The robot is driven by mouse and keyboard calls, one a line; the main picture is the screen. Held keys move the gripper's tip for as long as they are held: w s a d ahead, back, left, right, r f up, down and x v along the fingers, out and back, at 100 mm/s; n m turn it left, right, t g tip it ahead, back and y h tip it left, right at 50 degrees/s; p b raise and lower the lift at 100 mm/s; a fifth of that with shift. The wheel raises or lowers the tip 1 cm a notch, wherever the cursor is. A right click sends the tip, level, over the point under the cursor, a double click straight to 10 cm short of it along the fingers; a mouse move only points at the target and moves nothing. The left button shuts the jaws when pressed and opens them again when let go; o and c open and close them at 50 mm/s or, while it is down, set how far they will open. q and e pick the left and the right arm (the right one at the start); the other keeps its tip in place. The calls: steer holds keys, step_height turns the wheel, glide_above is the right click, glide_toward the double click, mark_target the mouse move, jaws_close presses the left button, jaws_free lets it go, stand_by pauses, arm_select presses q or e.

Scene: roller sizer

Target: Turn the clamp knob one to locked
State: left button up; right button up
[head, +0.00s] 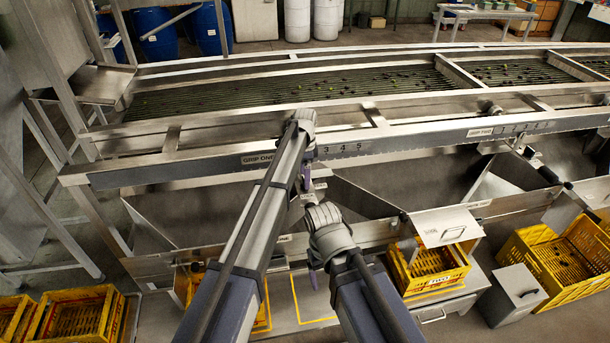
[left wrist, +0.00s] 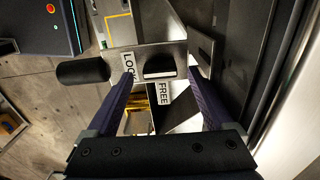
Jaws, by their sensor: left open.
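My left gripper (head: 307,178) points down at the front rail of the sizer, by the GRIP ONE label; little of it shows behind my arm. In the left wrist view its two purple fingers (left wrist: 162,82) are apart. Between them, not visibly touched, is the clamp knob one (left wrist: 158,72), a dark bar with a pale edge on a metal plate. It lies crosswise. The LOCK label (left wrist: 128,63) is left of it and the FREE label (left wrist: 164,94) below it. The head view hides this knob behind my arm. My right gripper (head: 313,275) shows only as a sliver.
A black cylindrical handle (left wrist: 83,72) sticks out left of the plate. The GRIP TWO handle (head: 548,174) is farther right on the sizer. Yellow crates (head: 430,268) stand below the chutes. A grey box (head: 520,292) stands at lower right.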

arm_select(q)
step_height(320, 180, up, 5)
steer(key=p, duration=0.4)
steer(key=shift+r, duration=0.1)
steer(key=shift+f, duration=0.25)
step_height(320, 180, down, 8)
steer(key=b, duration=0.7)
steer(key=shift+r+b, duration=0.2)
steer(key=shift+b, duration=0.2)
steer(key=shift+r, duration=0.1)
